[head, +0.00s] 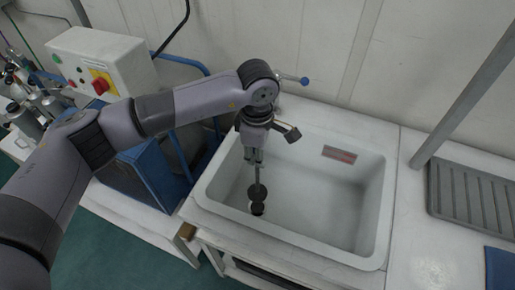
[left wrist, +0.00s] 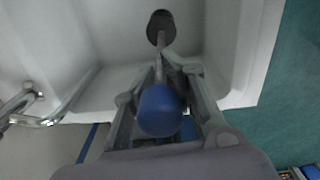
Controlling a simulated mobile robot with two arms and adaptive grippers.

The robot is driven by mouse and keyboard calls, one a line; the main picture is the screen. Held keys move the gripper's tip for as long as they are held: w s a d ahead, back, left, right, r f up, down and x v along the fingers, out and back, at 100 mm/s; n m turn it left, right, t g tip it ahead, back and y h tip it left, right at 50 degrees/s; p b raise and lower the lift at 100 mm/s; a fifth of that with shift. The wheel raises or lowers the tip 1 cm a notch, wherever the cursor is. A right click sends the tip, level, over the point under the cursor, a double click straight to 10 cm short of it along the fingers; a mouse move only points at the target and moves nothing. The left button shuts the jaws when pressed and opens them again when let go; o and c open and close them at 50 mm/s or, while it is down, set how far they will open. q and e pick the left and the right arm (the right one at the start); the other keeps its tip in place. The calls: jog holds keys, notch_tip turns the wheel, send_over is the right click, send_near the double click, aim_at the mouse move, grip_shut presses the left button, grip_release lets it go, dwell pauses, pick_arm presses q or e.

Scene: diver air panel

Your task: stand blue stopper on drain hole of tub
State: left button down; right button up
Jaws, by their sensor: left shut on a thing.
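The blue stopper shows in the left wrist view as a rounded blue knob (left wrist: 160,110) on a thin rod with a dark foot (left wrist: 160,34). My left gripper (head: 255,158) is shut on it over the left part of the white tub (head: 375,225), fingers on either side. In the head view the rod hangs down from the fingers to the stopper's dark foot (head: 257,190). A dark round spot with a pale edge, seemingly the drain hole (head: 257,209), shows just below the foot. I cannot tell whether they touch. My right gripper is out of view.
A tap with a blue lever (head: 290,78) is at the tub's back edge. A grey ribbed tray (head: 470,195) and a blue cloth (head: 500,268) lie at the right. A control box (head: 100,62) and blue cabinet (head: 150,175) stand left. The tub's right side is free.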

pick_arm(q)
jog(key=shift+f+b, duration=2.8)
jog(key=shift+f, duration=1.1)
jog(key=shift+f+b, duration=0.65)
jog(key=shift+b, duration=0.05)
jog(key=c, duration=1.2)
grip_release()
jog(key=shift+f, duration=0.1)
jog(key=o, duration=0.5)
jog(key=shift+r, duration=0.2)
